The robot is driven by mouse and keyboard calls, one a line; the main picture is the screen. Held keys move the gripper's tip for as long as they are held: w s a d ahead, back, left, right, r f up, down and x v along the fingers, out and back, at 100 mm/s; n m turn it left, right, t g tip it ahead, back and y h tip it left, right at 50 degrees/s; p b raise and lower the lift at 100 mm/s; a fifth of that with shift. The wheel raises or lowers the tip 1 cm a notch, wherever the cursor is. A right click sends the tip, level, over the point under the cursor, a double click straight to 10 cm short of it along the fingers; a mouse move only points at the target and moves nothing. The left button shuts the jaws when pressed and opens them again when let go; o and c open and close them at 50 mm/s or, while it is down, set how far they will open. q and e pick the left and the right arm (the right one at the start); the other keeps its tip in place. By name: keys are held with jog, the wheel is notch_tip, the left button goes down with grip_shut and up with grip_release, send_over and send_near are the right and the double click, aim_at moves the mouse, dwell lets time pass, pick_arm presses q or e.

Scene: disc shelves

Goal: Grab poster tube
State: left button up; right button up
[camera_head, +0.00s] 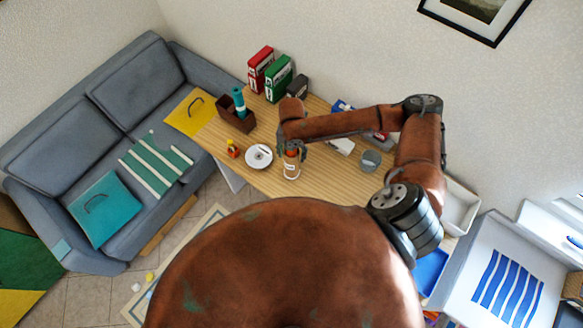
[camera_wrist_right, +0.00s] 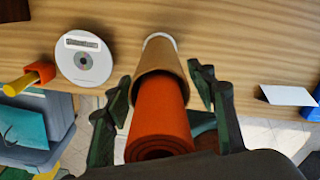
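A cardboard poster tube (camera_head: 291,170) with an orange roll showing at its top stands near the table's front edge. In the right wrist view the poster tube (camera_wrist_right: 160,62) runs away from the camera, with the orange roll (camera_wrist_right: 158,120) nearest. My right gripper (camera_head: 291,150) is at the tube's upper part, and its fingers (camera_wrist_right: 162,77) lie on either side of it. They are spread, with a narrow gap visible on each side. My left gripper is not in view.
On the wooden table (camera_head: 325,185), a disc (camera_head: 258,156) and a small red-and-yellow object (camera_head: 233,148) are left of the tube. A brown box (camera_head: 236,117) with a teal roll stands behind them. A grey round thing (camera_head: 370,160) is to the right.

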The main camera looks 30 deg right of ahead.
grip_shut()
dwell(0.4)
jog(key=shift+r, duration=0.1)
